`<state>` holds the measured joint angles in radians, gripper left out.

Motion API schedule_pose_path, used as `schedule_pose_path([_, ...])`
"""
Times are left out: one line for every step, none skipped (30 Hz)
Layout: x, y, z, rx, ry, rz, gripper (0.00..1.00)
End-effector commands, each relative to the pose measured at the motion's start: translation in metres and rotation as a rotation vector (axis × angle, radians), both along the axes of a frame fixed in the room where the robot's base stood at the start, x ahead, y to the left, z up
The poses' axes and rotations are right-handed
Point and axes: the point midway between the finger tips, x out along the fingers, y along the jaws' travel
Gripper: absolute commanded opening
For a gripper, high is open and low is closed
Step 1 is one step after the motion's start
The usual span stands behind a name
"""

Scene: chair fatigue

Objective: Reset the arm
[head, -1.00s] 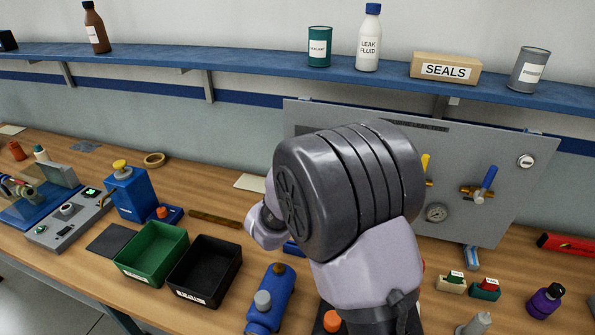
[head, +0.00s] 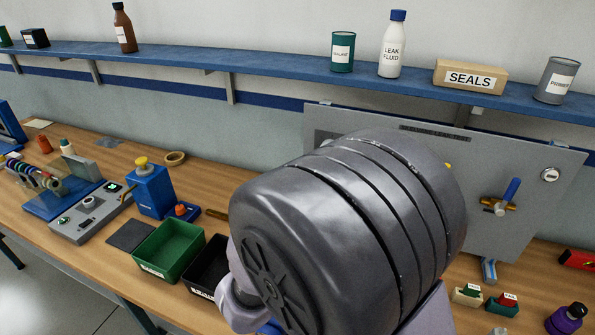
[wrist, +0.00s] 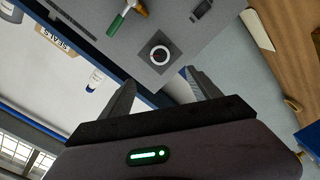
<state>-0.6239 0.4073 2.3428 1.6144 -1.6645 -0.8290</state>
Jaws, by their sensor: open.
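My arm fills the middle and lower right of the head view and hides part of the bench and panel; my gripper is not visible there. In the wrist view my gripper (wrist: 160,95) is open, with its two fingers apart and nothing between them. The panel also shows in the head view (head: 540,220), with a blue-handled valve (head: 507,195).
A blue shelf (head: 280,75) holds bottles, cans and a SEALS box (head: 470,77). On the wooden bench (head: 100,165) stand a green bin (head: 168,248), a partly hidden black bin (head: 207,265), a blue device (head: 154,190) and a test rig (head: 55,195). Small parts lie at right.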

Motion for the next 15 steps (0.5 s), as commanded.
schedule_pose_path([0.0,0.0,0.0,0.004,0.0,0.001,0.72])
schedule_pose_path([0.001,-0.001,0.0,0.021,-0.001,0.003,0.72])
schedule_pose_path([0.003,-0.003,0.0,0.074,-0.005,0.012,0.72])
schedule_pose_path([0.005,-0.005,-0.001,0.139,-0.007,0.024,0.72])
schedule_pose_path([0.007,-0.008,-0.001,0.23,-0.008,0.041,0.72])
schedule_pose_path([0.01,-0.01,-0.001,0.378,-0.004,0.074,0.72])
schedule_pose_path([0.01,-0.01,-0.001,0.501,0.004,0.105,0.72])
schedule_pose_path([0.009,-0.008,0.0,0.628,0.019,0.137,0.72])
schedule_pose_path([0.002,-0.005,0.001,0.787,0.053,0.178,0.72])
schedule_pose_path([-0.005,-0.002,0.002,0.894,0.09,0.205,0.72])
schedule_pose_path([-0.016,0.001,0.002,0.99,0.131,0.225,0.72])
schedule_pose_path([-0.035,0.004,0.001,1.102,0.197,0.24,0.72])
schedule_pose_path([-0.052,0.005,-0.001,1.174,0.249,0.239,0.72])
schedule_pose_path([-0.071,0.004,-0.005,1.237,0.305,0.227,0.72])
schedule_pose_path([-0.098,0.001,-0.012,1.305,0.379,0.192,0.72])
